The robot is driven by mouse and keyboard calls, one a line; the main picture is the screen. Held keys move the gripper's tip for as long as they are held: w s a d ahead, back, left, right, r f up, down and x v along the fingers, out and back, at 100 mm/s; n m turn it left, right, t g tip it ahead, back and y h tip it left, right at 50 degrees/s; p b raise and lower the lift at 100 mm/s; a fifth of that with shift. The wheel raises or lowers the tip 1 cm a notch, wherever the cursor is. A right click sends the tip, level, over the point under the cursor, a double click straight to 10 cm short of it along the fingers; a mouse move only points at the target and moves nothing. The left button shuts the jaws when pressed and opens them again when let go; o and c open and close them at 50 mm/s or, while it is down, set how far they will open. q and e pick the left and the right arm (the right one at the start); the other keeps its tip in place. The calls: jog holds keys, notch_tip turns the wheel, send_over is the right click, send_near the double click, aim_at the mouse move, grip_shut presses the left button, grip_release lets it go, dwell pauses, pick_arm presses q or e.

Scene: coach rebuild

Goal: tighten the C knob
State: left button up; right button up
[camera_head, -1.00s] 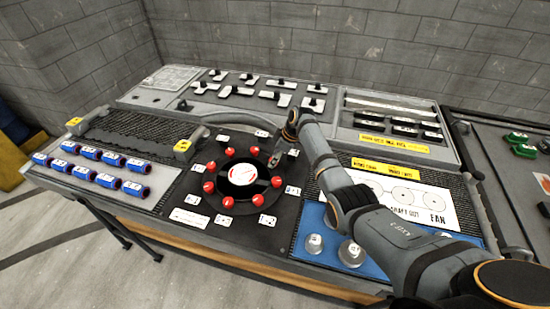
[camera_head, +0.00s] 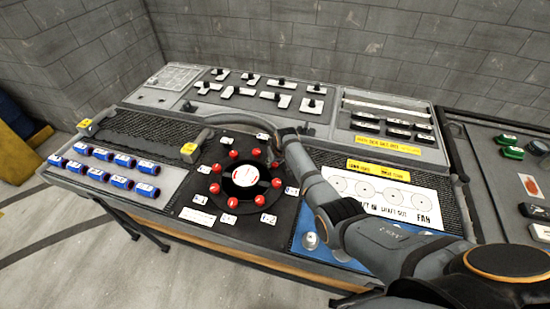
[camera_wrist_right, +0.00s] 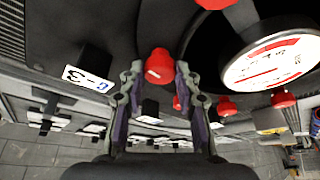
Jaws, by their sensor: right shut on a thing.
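A round black dial with a white disc (camera_head: 245,176) sits on the console, ringed by several red knobs. My right gripper (camera_head: 274,158) reaches over the upper right of this ring. In the right wrist view its two fingers (camera_wrist_right: 160,72) are on either side of a red knob (camera_wrist_right: 158,66) and shut on it. The gripper hides this knob in the head view. A white label (camera_wrist_right: 87,78) stands beside it, upside down, with what looks like a 3; I cannot surely read the knob's letter. My left gripper is not in view.
Blue cylinders (camera_head: 122,182) lie in rows at the left of the console. A grey handle bar (camera_head: 240,120) arches behind the dial. A white fan chart (camera_head: 385,198) and a blue panel (camera_head: 305,222) lie right of it, partly under my arm. Switches (camera_head: 283,82) line the back.

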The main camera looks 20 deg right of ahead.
jog(key=shift+a+m+h, duration=0.15)
jog(key=shift+m+h, duration=0.25)
jog(key=shift+m, duration=0.6)
jog(key=shift+m+h, duration=0.3)
jog(key=shift+m, duration=0.6)
jog(key=shift+f+m+h+b, duration=0.15)
jog(key=shift+m+h+b, duration=0.35)
jog(key=shift+m, duration=0.6)
jog(key=shift+a+m+g+h+b, duration=0.1)
jog(key=shift+m+g+h+b, duration=0.4)
jog(key=shift+m, duration=0.6)
jog(key=o, duration=1.1)
jog(key=shift+r, duration=0.25)
